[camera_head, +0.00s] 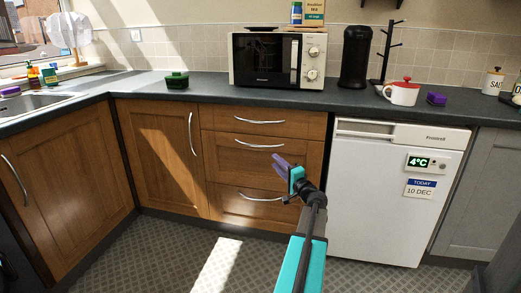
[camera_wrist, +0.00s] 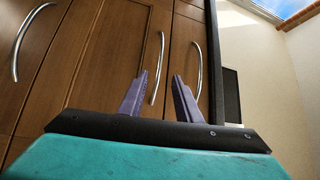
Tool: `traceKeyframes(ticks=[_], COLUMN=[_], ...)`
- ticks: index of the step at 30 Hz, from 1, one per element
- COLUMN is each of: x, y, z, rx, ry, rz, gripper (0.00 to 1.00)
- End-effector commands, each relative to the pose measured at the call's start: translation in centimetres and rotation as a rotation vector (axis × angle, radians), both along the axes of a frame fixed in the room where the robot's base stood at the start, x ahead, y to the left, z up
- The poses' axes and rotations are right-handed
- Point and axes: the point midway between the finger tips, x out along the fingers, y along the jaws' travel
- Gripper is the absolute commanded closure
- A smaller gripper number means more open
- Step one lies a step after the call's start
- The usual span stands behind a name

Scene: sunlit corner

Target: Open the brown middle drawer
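The brown middle drawer (camera_head: 225,158) is closed, in a stack of three wooden drawers, with a curved silver handle (camera_head: 260,143). In the wrist view, which is turned sideways, the middle drawer (camera_wrist: 115,60) shows with its handle (camera_wrist: 161,45). My gripper (camera_head: 278,160) is in front of the drawer, just below and right of the handle in the head view. In the wrist view my gripper (camera_wrist: 160,76) has its two purple fingers apart, and the handle appears between them. I cannot tell how far short of the handle the fingertips are.
The closed top drawer (camera_head: 225,115) is just above, and the bottom drawer (camera_head: 230,208) is below. A white fridge (camera_head: 375,190) stands close on the right. A wooden cupboard door (camera_head: 160,165) is on the left. The floor (camera_head: 165,255) in front is clear.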

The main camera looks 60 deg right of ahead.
Motion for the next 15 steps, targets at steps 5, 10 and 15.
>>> traceKeyframes(ticks=[5,10,15], x=[0.4,1.4,3.2], y=[-0.2,-0.8,-1.6], z=[0.0,0.1,0.4], rx=[0.0,-0.001,-0.001], ry=[0.0,0.001,0.001], rz=[0.001,0.002,0.002], gripper=[0.69,0.69,0.69])
